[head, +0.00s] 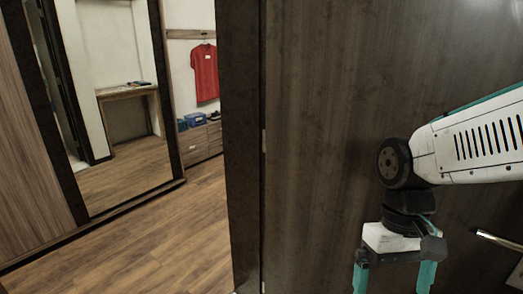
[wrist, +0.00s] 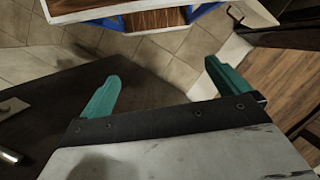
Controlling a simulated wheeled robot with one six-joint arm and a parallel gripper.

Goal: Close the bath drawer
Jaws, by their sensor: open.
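I cannot clearly make out the bath drawer in either view. My gripper (head: 394,278) hangs fingers-down in front of a large dark wood panel (head: 325,130) at the lower right of the head view. Its teal fingers are apart with nothing between them; they also show in the wrist view (wrist: 162,72). A metal bar handle (head: 497,240) shows right of my gripper in the head view. In the wrist view, a white-edged, blue-sided piece with wood surfaces (wrist: 158,18) is at the top, apart from the fingers; I cannot tell whether it is the drawer.
Beige tiled floor (wrist: 190,50) lies beyond the fingers in the wrist view. In the head view, open wood floor (head: 150,250) is at the left, with a tall mirror (head: 115,100), a red shirt (head: 204,74) and a low drawer unit (head: 200,143) behind.

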